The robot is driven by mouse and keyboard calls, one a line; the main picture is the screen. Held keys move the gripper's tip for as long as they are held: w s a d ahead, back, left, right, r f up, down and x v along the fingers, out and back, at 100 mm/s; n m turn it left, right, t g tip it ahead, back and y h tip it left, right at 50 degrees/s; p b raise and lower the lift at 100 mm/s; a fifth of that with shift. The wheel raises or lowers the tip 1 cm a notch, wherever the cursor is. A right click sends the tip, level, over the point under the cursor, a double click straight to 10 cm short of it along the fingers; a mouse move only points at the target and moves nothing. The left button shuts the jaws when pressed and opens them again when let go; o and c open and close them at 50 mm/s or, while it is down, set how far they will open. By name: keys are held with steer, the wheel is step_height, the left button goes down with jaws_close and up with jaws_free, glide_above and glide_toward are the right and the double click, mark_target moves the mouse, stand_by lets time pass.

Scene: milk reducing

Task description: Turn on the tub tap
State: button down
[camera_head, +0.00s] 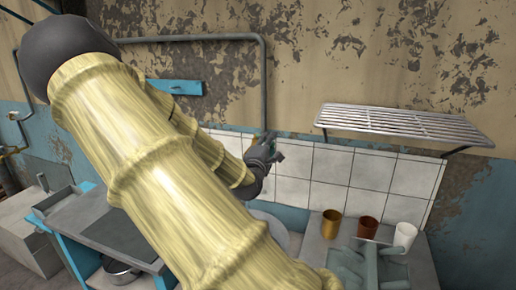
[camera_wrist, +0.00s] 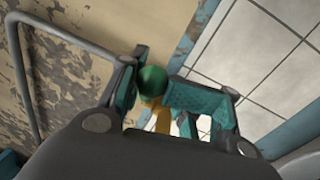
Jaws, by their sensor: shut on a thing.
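The tap shows in the wrist view as a green rounded handle (camera_wrist: 153,80) above a yellow brass body (camera_wrist: 162,121). My gripper (camera_head: 266,150) is at the wall by the tiles' upper edge. In the wrist view its teal-padded fingers (camera_wrist: 160,88) stand either side of the green handle and are shut on it. The spout and the tap's lower part are hidden by the gripper. Part of a round grey tub (camera_head: 273,228) shows below, mostly behind my arm.
A metal rack (camera_head: 405,124) juts from the wall at the right. A brass cup (camera_head: 331,223), a brown cup (camera_head: 367,228) and a white cup (camera_head: 404,236) stand on the counter below. A grey pipe (camera_head: 263,85) runs down the wall close to my gripper.

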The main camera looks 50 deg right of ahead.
steer(key=shift+w+r+h, duration=0.25)
steer(key=shift+r+h, duration=0.05)
steer(key=shift+r, duration=0.55)
steer(key=c, duration=1.5)
jaws_free()
steer(key=shift+o, duration=0.2)
steer(key=shift+a, duration=0.2)
steer(key=shift+s+a, duration=0.1)
steer(key=shift+a, duration=0.15)
steer(key=shift+a, duration=0.1)
steer(key=v, duration=1.2)
steer(key=shift+f, duration=0.35)
